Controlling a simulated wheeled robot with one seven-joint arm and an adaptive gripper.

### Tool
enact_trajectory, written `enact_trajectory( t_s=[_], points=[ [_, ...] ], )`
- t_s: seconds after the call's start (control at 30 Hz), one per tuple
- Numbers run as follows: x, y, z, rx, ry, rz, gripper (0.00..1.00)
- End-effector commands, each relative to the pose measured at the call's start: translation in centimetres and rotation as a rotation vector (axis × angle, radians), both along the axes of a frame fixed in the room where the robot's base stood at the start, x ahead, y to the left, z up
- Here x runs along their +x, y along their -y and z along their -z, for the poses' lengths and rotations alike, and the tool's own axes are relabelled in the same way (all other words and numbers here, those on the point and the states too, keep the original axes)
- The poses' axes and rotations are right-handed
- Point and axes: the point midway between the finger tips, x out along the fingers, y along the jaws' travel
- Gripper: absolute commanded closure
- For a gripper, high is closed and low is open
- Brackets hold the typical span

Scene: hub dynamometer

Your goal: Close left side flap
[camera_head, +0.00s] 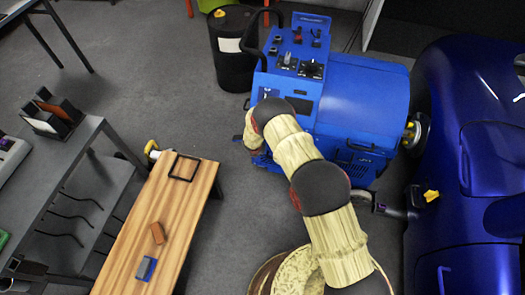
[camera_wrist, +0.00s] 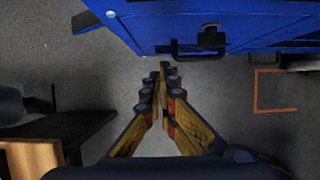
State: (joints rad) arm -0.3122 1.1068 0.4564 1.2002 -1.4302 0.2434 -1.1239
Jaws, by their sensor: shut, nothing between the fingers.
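A blue dynamometer machine (camera_head: 345,100) stands on the floor right of centre in the head view. In the wrist view its blue side (camera_wrist: 240,22) with a black handle (camera_wrist: 198,47) lies above and ahead of my fingers. In the head view my arm hides part of the machine's left side.
A wooden bench (camera_head: 160,215) with a black frame and small blocks stands at left, beside a grey table (camera_head: 60,165). A black bin (camera_head: 232,55) is behind the machine's left. A dark blue car (camera_head: 465,130) is at right. Floor between bench and machine is clear.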

Motion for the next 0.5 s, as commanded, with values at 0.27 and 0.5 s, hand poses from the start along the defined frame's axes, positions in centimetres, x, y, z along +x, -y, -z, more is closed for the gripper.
enact_trajectory(
  t_s=[0.27, 0.5],
  points=[
    [2.0, 0.7, -6.2, 0.000, 0.000, 0.001, 1.00],
    [2.9, 1.1, -8.9, -0.001, -0.001, 0.000, 1.00]
  ],
)
